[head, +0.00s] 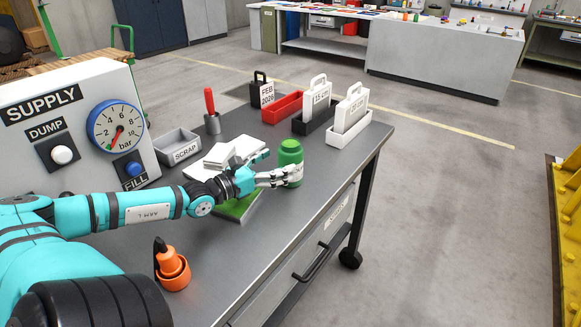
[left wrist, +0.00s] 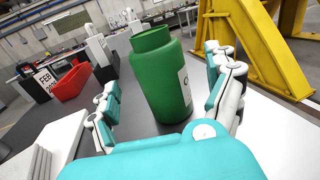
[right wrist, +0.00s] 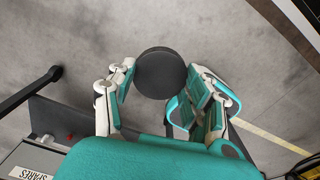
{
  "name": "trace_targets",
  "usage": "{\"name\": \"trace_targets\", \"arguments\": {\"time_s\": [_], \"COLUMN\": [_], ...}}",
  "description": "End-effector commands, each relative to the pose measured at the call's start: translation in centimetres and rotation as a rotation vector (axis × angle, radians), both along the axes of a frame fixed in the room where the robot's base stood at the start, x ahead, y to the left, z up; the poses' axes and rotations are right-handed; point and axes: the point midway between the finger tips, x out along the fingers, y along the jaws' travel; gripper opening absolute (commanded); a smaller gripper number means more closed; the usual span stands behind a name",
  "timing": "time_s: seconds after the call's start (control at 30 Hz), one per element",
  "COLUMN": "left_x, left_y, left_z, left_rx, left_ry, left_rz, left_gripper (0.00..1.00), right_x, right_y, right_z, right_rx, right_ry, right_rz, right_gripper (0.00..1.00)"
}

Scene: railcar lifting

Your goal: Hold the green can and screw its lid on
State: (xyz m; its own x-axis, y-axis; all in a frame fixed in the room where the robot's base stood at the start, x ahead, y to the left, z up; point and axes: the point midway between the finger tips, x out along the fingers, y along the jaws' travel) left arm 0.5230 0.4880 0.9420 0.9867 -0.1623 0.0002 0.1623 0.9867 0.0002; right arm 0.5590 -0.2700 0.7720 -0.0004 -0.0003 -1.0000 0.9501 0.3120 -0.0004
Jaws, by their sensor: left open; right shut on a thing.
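The green can (head: 290,165) stands upright on the workbench near its right edge. In the left wrist view the can (left wrist: 163,80) shows a bare green neck and a white label at its side. My left gripper (head: 277,173) reaches the can from the left. Its fingers are open on both sides of the can, with gaps visible in the left wrist view. My right gripper (right wrist: 162,84) shows only in the right wrist view, with its fingers shut on a dark round lid (right wrist: 161,72). The lid is held above the floor, away from the can.
On the workbench (head: 290,222) stand a supply panel (head: 60,120) with gauge, a scrap bin (head: 178,146), a red bin (head: 283,107), white labelled blocks (head: 351,108) and an orange cone-like item (head: 172,268). A yellow frame (head: 569,220) stands at far right. Open floor lies between.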

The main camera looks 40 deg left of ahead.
Motion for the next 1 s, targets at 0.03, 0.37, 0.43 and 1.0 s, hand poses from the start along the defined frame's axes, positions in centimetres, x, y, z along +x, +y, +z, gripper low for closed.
{"name": "trace_targets", "arguments": {"time_s": [0.03,0.37,0.43,1.0], "left_x": [0.0,0.4,0.9,5.0], "left_y": [0.0,0.0,-0.1,-0.6], "left_z": [0.0,-0.2,-0.3,-0.7], "left_rx": [0.000,0.000,0.000,-0.001], "left_ry": [0.001,-0.001,-0.004,-0.002], "left_rz": [0.000,0.000,0.000,0.001], "left_gripper": [0.87,0.87,0.87,0.87], "right_x": [0.0,0.0,0.0,0.0], "right_y": [0.0,0.0,0.0,0.0], "right_z": [0.0,-0.4,-0.9,-3.2], "right_rx": [0.000,0.000,0.000,0.000], "right_ry": [0.000,0.000,0.000,0.000], "right_rz": [0.000,0.000,0.000,0.000], "right_gripper": [0.33,0.33,0.33,0.33]}}
